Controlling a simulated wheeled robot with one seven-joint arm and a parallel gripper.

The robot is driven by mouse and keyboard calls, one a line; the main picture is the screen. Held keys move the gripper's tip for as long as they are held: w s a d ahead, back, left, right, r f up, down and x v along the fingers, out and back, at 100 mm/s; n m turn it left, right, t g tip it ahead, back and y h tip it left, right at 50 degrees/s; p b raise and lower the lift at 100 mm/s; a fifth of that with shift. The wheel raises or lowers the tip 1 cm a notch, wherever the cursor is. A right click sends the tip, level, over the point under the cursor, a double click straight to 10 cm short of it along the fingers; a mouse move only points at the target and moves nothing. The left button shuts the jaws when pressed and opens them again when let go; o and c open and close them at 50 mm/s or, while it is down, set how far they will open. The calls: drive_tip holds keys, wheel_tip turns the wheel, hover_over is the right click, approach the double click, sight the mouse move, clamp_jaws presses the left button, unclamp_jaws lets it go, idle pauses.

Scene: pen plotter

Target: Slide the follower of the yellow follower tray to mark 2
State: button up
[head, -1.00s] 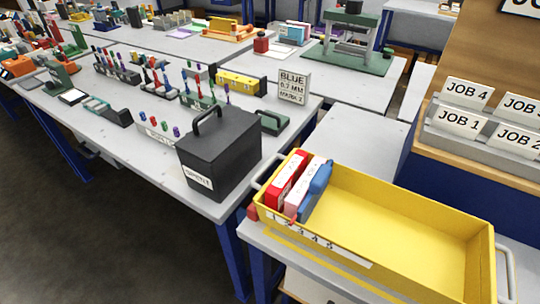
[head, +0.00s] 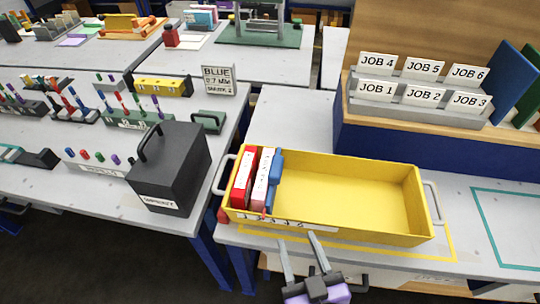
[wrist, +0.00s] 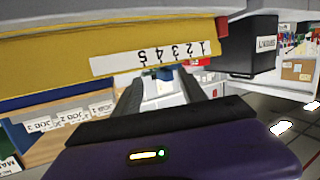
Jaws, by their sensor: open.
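The yellow follower tray (head: 400,228) stands on the bench in the head view, with a white number strip (head: 320,226) on its near wall. The blue follower (head: 274,182) stands upright inside near the left end, against a pale pink binder (head: 261,180) and a red binder (head: 243,178). Which mark it lines up with is too small to tell. My gripper (head: 298,240) is open and empty, outside the near wall, below the strip. In the wrist view the picture is inverted; the strip (wrist: 150,57) reads 1 to 5 near my fingertips (wrist: 160,76).
A black box (head: 170,165) stands left of the tray, on the neighbouring bench. The job card rack (head: 420,108) stands behind on a wooden shelf. A sign (head: 218,80) reads blue, 0.7 mm, mark 2. The tray's right part is empty; bench right of it is clear.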

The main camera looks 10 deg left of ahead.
drive_tip(key=m+h+p, duration=0.1)
drive_tip(key=p, duration=0.1)
approach(276, 166)
drive_tip(key=s+a+f, duration=0.1)
drive_tip(key=s+a, duration=0.1)
drive_tip(key=a, duration=0.1)
drive_tip(key=w+m+h, duration=0.1)
drive_tip(key=w+r+m+h+p, duration=0.1)
drive_tip(key=w+a+m+h, duration=0.1)
drive_tip(key=w, duration=0.1)
drive_tip(key=shift+r+g+h+p, duration=0.25)
drive_tip(key=shift+g+h+p, duration=0.05)
drive_tip(key=shift+g+p, duration=0.1)
drive_tip(key=shift+w+d+m+h, duration=0.2)
drive_tip(key=shift+d+m+h, duration=0.2)
drive_tip(key=shift+m+h, duration=0.1)
drive_tip(key=shift+w+d, duration=0.1)
drive_tip(key=shift+w, duration=0.15)
drive_tip(key=p+x, duration=0.1)
drive_tip(key=x, duration=0.6)
drive_tip(key=shift+w+f, duration=0.1)
drive_tip(key=shift+f, duration=0.15)
drive_tip(key=shift+d, duration=0.1)
drive_tip(key=shift+c, duration=0.4)
clamp_jaws()
